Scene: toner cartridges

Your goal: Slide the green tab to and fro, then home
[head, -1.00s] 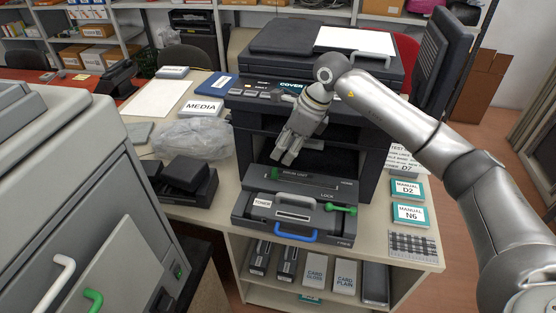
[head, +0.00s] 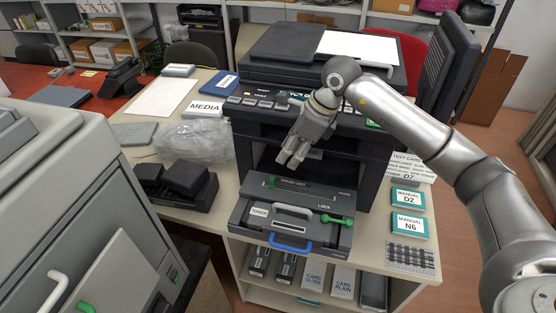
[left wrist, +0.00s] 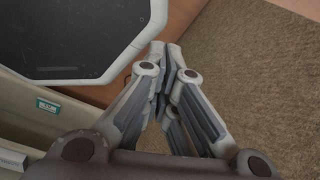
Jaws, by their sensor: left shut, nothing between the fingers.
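The green tab (head: 272,182) stands up near the left end of a slot on the dark drum unit (head: 308,192), which sits in the open front of the black printer (head: 372,150). A small label, seemingly HOME, is at the slot's right end. My right gripper (head: 291,159) hangs above and behind the tab, pointing down, apart from it. Its fingers look close together, but their opening is unclear. My left gripper (left wrist: 163,50) shows only in the left wrist view, shut and empty, over the floor.
In front of the drum unit is the toner cartridge (head: 270,221) with a grey handle, a green LOCK lever (head: 337,219) and a blue handle (head: 291,245). A black device (head: 178,186) stands left. Manuals (head: 408,224) lie right. A large grey machine (head: 70,180) fills the left foreground.

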